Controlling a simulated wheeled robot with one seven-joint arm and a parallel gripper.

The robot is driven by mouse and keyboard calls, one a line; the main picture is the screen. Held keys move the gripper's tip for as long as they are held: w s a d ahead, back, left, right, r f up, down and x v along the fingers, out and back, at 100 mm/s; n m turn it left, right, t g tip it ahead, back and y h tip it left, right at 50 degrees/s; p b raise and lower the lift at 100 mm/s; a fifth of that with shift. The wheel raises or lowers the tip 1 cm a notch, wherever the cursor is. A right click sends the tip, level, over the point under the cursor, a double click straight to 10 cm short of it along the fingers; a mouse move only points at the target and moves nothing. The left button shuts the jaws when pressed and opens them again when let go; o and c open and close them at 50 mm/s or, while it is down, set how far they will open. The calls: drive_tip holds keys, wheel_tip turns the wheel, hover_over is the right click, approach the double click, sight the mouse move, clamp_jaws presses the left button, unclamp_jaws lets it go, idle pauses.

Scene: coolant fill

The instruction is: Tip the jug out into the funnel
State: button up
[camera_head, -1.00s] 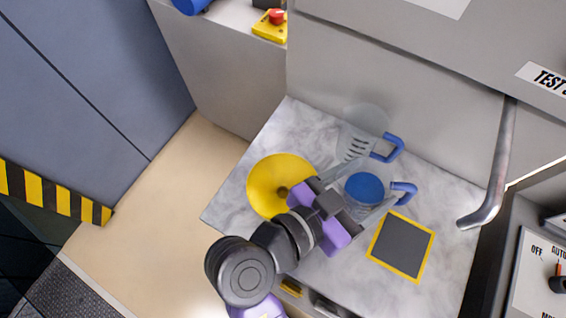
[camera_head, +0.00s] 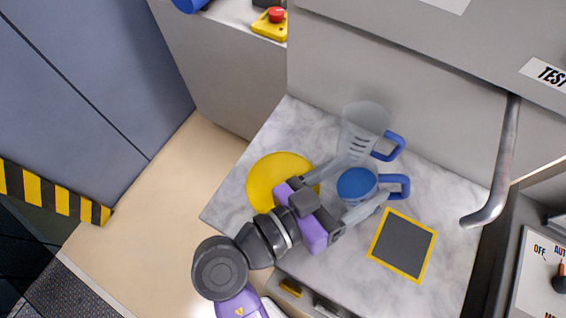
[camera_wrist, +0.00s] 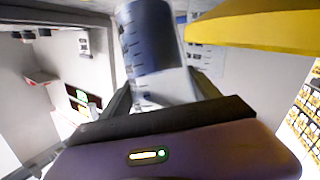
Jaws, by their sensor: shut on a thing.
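The yellow funnel (camera_head: 268,180) stands at the left of the marble counter, partly hidden behind my gripper; its yellow rim (camera_wrist: 265,27) fills the upper right of the wrist view. My gripper (camera_head: 354,190) is shut on a clear jug with blue liquid (camera_head: 357,184) and a blue handle (camera_head: 399,185) pointing right. This jug stands right of the funnel, apart from it, and looks roughly upright in the head view. In the wrist view the jug (camera_wrist: 150,38) shows its scale marks between the fingers. I cannot tell how high it is above the counter.
A second clear jug (camera_head: 363,122) with a blue handle stands close behind the held one and looks empty. A dark pad with a yellow border (camera_head: 402,246) lies at the right. A metal bar (camera_head: 497,170) hangs over the counter's right edge.

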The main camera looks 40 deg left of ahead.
sight(339, 175)
drive_tip(key=shift+s+a+f+n+t, duration=0.2)
drive_tip(key=shift+s+a+n+t, duration=0.1)
drive_tip(key=shift+a+t, duration=0.1)
drive_tip(key=shift+s+a+r+n+t+p, duration=0.2)
drive_tip(key=shift+a+r+n+t+p, duration=0.15)
drive_tip(key=shift+r, duration=0.3)
drive_tip(key=shift+s+a+r+n+t+p, duration=0.2)
drive_tip(key=shift+r+n+t+p, duration=0.1)
drive_tip(key=shift+r, duration=0.3)
drive_tip(key=shift+s+a+r+n+t+h, duration=0.1)
drive_tip(key=shift+a+r+n+t+h, duration=0.15)
drive_tip(key=shift+t+h, duration=0.1)
drive_tip(key=shift+r+n+t+p, duration=0.2)
drive_tip(key=shift+n+t+p, duration=0.1)
drive_tip(key=shift+p, duration=0.1)
drive_tip(key=shift+s+a+r+n+t+p, duration=0.15)
drive_tip(key=shift+r+n+t+p, duration=0.65)
drive_tip(key=shift+r+p, duration=0.55)
drive_tip(key=shift+s+a+r+n+t+y+p, duration=0.25)
drive_tip(key=shift+n+t+y+p, duration=0.35)
drive_tip(key=shift+n, duration=0.35)
drive_tip(key=shift+a+r+n+t+y+p, duration=0.1)
drive_tip(key=shift+r+n+t+y+p, duration=0.25)
drive_tip(key=shift+n+t+y+p, duration=0.45)
drive_tip(key=shift+s+a+r+n+t+y+b, duration=0.15)
drive_tip(key=shift+s+a+n+t+y+b, duration=0.15)
drive_tip(key=shift+a+n+b, duration=0.3)
drive_tip(key=shift+s+a+r+n+t+y+b, duration=0.1)
drive_tip(key=shift+s+a+n+t+y+b, duration=0.1)
drive_tip(key=shift+s+a+n+y+b, duration=0.4)
